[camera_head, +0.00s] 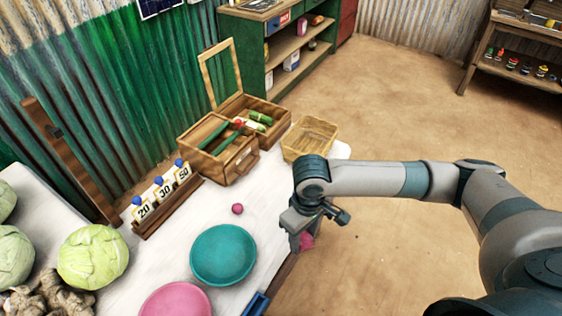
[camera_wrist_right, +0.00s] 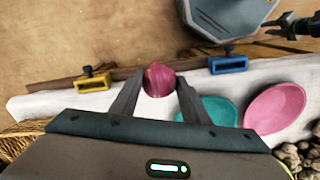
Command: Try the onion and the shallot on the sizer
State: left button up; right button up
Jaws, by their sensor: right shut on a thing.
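My right gripper (camera_head: 306,240) is shut on a round purple-red bulb, the onion by its look (camera_wrist_right: 159,80), held at the table's front edge. In the head view the onion (camera_head: 307,242) is partly covered by the fingers. A smaller pink bulb, likely the shallot (camera_head: 237,209), lies on the white table (camera_head: 180,255) behind the teal bowl. A yellow frame (camera_wrist_right: 92,83) and a blue frame (camera_wrist_right: 229,65), likely the sizer gates, sit along the table edge; the blue one also shows in the head view (camera_head: 256,305).
A teal bowl (camera_head: 223,255) and a pink bowl (camera_head: 175,301) stand on the table. Number cards (camera_head: 163,188), an open wooden box (camera_head: 220,150) and a basket (camera_head: 309,139) are at the back. Cabbages (camera_head: 93,257) and ginger lie left. Table space around the small bulb is clear.

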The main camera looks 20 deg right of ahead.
jog(key=shift+s+a+f+m+b, duration=0.2)
jog(key=shift+s+m+b, duration=0.35)
jog(key=shift+m, duration=0.65)
jog(key=shift+s+r+m, duration=0.15)
jog(key=shift+s+m, duration=0.25)
jog(key=shift+m, duration=0.5)
jog(key=shift+a, duration=0.15)
